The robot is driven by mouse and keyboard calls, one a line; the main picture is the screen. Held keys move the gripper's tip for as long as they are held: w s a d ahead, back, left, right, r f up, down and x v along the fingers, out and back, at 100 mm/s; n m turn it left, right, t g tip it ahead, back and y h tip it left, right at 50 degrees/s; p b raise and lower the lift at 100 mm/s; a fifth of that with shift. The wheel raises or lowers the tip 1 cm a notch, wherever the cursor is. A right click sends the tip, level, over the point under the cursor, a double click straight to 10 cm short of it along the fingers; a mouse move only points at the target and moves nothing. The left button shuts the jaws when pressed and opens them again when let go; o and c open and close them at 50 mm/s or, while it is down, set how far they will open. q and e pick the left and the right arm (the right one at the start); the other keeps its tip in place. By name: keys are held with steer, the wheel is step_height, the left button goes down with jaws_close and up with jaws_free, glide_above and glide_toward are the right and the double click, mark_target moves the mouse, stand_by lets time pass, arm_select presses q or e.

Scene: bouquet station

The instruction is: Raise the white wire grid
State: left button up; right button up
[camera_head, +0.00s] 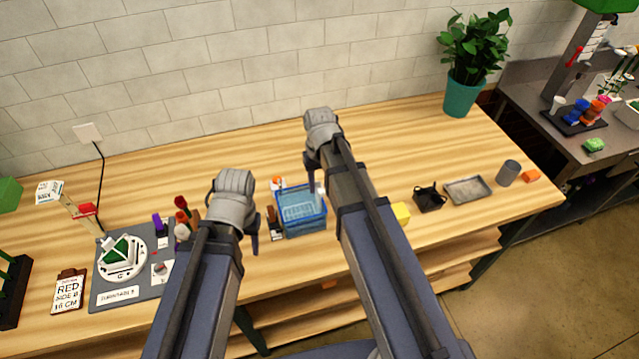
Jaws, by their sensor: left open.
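A blue basket (303,226) stands on the wooden table between my two grippers. A pale, wire-like shape (299,212), probably the white wire grid, shows inside it; it is too small to make out clearly. My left gripper (253,238) is open, left of the basket and apart from it, with nothing seen in it. My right gripper (313,178) is over the back right of the basket, its fingers pointing down. Its arm hides the area to the basket's right, and I cannot tell whether its jaws hold anything.
A potted plant (463,95) stands behind. The back middle is clear.

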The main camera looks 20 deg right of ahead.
jaws_close()
stand_by(1.1)
